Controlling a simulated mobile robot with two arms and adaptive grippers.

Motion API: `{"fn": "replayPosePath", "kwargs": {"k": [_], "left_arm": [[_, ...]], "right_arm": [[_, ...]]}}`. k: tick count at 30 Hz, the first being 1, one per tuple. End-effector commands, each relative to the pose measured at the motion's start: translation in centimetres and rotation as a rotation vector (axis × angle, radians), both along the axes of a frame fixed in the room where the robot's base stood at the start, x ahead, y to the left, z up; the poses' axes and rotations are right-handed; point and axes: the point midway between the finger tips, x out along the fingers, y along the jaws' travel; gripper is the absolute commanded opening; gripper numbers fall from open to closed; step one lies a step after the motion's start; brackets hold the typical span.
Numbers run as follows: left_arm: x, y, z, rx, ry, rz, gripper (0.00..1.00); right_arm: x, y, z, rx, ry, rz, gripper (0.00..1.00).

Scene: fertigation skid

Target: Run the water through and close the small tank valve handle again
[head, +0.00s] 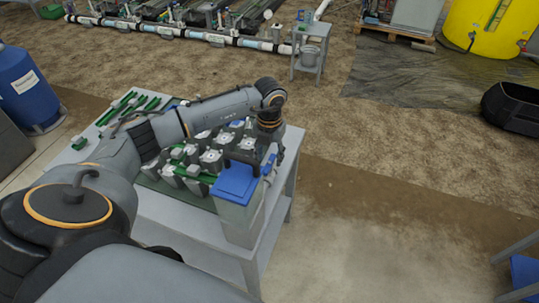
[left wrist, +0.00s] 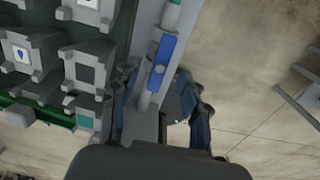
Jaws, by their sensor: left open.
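The small grey tank (head: 240,222) with a blue lid stands at the near right corner of the skid table. In the left wrist view a blue valve handle (left wrist: 162,50) with a round pivot lies along a light pipe (left wrist: 172,16). My left gripper (head: 270,155) is beside the tank lid, at the table's right edge. In the left wrist view its open fingers (left wrist: 158,90) stand on either side of the handle's line. I cannot tell whether they touch it. The handle is hard to make out in the head view. My right gripper is not in view.
Grey valve units (head: 212,150) and green pipes (head: 130,108) fill the table (head: 185,228). A blue barrel (head: 28,85) stands at left. A small stand (head: 308,55), a yellow tank (head: 490,28) and a black tub (head: 512,108) are farther off.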

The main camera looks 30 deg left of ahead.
Motion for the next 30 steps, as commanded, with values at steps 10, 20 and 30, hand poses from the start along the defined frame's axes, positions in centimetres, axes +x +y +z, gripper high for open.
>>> {"fn": "replayPosePath", "kwargs": {"k": [10,20,30], "left_arm": [[0.0,0.0,-0.6,0.000,0.000,0.001,0.45],[0.0,0.0,-3.3,0.000,0.001,0.000,0.45],[0.0,0.0,-4.5,-0.001,0.000,0.001,0.45]], "right_arm": [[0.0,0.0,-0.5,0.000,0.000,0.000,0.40],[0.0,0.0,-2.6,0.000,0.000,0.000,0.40],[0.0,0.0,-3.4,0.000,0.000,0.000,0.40]]}}
